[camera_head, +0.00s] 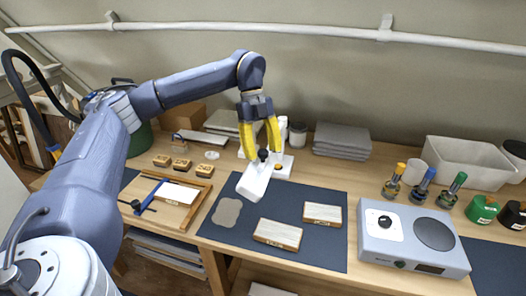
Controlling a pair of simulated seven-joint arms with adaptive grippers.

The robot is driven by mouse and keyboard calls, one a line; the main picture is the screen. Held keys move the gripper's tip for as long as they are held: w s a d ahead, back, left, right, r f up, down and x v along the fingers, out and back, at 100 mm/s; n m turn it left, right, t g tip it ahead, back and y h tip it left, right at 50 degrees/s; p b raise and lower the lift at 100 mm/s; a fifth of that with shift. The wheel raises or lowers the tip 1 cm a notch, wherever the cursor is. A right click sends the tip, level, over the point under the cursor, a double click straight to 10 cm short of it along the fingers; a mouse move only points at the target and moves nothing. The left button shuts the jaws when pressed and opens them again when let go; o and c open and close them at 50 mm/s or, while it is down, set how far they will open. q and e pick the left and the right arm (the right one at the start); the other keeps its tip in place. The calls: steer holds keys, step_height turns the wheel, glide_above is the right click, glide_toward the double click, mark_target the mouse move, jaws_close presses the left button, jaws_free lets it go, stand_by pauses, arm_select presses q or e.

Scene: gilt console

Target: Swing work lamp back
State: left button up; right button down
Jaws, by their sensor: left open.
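The white work lamp stands behind the dark mat, its white head (253,183) tilted down toward the mat's back edge. Its base (284,169) rests at the back of the bench, and its upright is partly hidden by my gripper. A small black knob (263,155) shows at the top of the head. My left gripper (262,152) points down with its yellow fingers spread, one on each side of the knob area. It is open; I cannot tell whether a finger touches the lamp. My right gripper is not in view.
Two labelled blocks (278,234) lie on the dark mat (228,238). A wooden frame (198,206) with a blue-handled tool is at left. A grey instrument box (414,243), several coloured-top bottles and a pale bin (463,163) fill the right. Grey stacked sheets (342,140) lie behind.

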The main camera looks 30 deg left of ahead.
arm_select(q)
steer(key=shift+f, duration=0.15)
steer(key=shift+c, duration=0.3)
jaws_close()
stand_by(0.3)
